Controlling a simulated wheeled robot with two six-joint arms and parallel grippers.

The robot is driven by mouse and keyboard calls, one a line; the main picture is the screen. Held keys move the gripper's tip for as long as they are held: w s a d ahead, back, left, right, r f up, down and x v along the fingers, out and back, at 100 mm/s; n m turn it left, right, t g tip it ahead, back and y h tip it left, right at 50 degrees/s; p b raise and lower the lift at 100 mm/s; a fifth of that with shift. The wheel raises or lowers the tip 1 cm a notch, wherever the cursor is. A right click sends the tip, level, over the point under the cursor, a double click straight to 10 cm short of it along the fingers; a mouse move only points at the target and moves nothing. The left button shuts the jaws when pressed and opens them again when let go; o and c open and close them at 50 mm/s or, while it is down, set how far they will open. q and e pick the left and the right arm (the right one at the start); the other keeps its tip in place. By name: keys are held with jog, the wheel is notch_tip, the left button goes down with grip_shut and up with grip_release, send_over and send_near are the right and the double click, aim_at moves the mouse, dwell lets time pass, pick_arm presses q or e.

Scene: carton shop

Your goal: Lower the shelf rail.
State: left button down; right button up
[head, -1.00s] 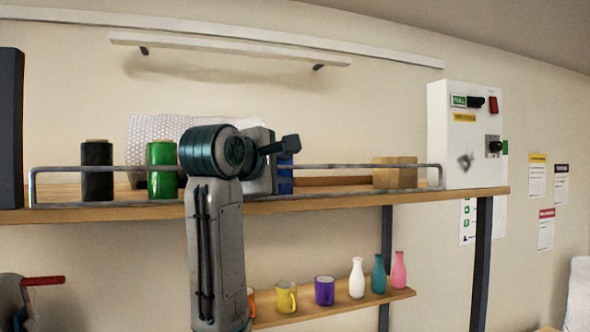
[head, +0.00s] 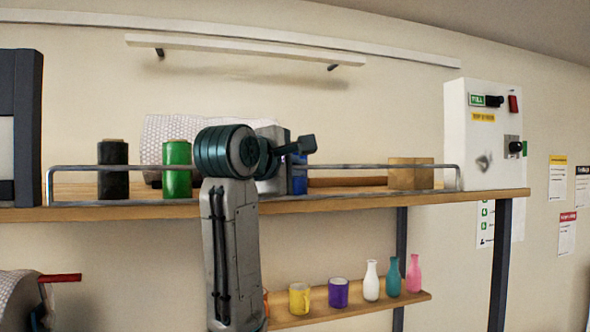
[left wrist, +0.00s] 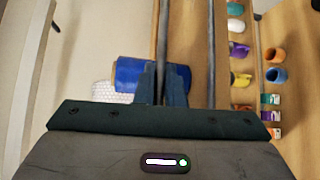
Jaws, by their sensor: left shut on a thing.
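The shelf rail (head: 380,166) is a thin grey metal bar with bent ends, running along the front of the upper wooden shelf (head: 400,198). It stands raised, its top bar well above the board. In the left wrist view the rail (left wrist: 162,35) runs down between the fingers of my left gripper (left wrist: 162,82), which is shut on it. In the head view my left arm rises in front of the shelf and hides part of the rail and the fingers. My right gripper is not in view.
Behind the rail stand a black roll (head: 113,168), a green roll (head: 177,168), bubble wrap (head: 160,130), a blue roll (left wrist: 130,75) and a cardboard box (head: 411,173). A white control box (head: 482,130) stands at the right end. Below, a small shelf (head: 350,302) holds mugs and vases.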

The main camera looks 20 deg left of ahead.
pick_arm(q)
jog(key=shift+f+b, duration=0.1)
jog(key=shift+b, duration=0.2)
jog(key=shift+s+d+f+m+t+h+b, duration=0.5)
jog(key=shift+s+f+m+h+b, duration=0.4)
jog(key=shift+m+h+b, duration=2.3)
jog(key=shift+s+d+f+m+t+h+b, duration=0.8)
jog(key=shift+m+h+b, duration=1.25)
jog(key=shift+m+b, duration=2.25)
jog(key=shift+s+d+f+m+t+h+b, duration=0.1)
jog(key=shift+s+d+f+m+h+b, duration=0.6)
jog(key=shift+m+h+b, duration=2.5)
jog(key=m, duration=0.1)
jog(key=f+m, duration=0.1)
jog(key=shift+a+f+m+g+y, duration=0.1)
jog(key=shift+a+m+g+y, duration=0.15)
jog(key=shift+a+m+g, duration=0.15)
